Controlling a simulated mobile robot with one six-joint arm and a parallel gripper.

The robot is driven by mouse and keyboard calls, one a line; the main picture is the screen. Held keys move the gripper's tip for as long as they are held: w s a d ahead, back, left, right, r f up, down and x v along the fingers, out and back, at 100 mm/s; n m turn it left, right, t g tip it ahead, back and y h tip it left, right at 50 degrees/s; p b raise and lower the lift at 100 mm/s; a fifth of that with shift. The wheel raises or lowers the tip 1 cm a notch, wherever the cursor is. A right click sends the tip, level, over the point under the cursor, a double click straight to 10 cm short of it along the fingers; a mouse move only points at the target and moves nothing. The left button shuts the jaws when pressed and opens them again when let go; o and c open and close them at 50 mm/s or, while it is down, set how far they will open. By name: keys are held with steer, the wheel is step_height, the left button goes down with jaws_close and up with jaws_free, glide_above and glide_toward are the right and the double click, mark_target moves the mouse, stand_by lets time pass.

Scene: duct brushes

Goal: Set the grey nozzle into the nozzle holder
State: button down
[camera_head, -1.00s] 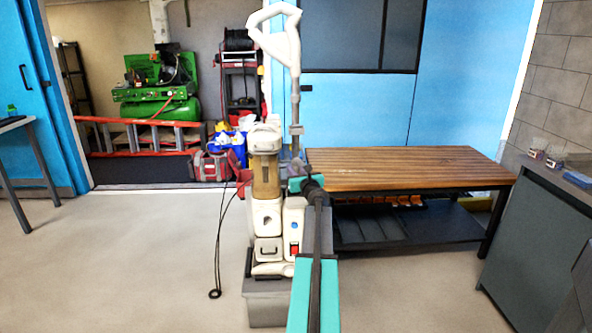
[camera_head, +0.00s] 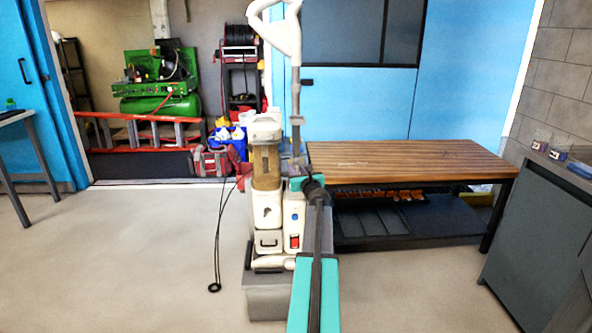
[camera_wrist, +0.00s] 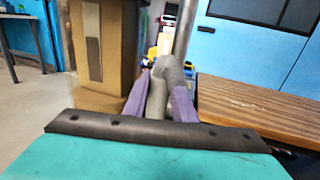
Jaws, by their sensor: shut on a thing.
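My gripper (camera_wrist: 160,105) shows in the wrist view as two purple fingers closed around the grey nozzle (camera_wrist: 168,78). The nozzle is a rounded, bent grey piece sticking out ahead of the fingertips. In the head view my arm reaches forward to the upright vacuum cleaner (camera_head: 266,208), and the nozzle is too small or hidden to make out there. In the wrist view the cleaner's brown canister (camera_wrist: 108,45) stands just left of the nozzle, and a grey tube (camera_wrist: 185,28) rises behind it. I cannot clearly pick out the nozzle holder in either view.
A wooden-topped bench (camera_head: 410,160) stands close on the right, its edge near my gripper. The cleaner stands on a grey box (camera_head: 262,298). A black cord (camera_head: 217,250) hangs at its left. The floor to the left is clear. A dark cabinet (camera_head: 535,240) stands far right.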

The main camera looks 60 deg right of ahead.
stand_by(0.4)
steer(key=c, duration=1.4)
jaws_free()
steer(key=shift+p+v, duration=0.4)
steer(key=shift+v, duration=6.5)
steer(key=shift+w+r, duration=0.1)
step_height(320, 180, up, 5)
steer(key=p, duration=0.4)
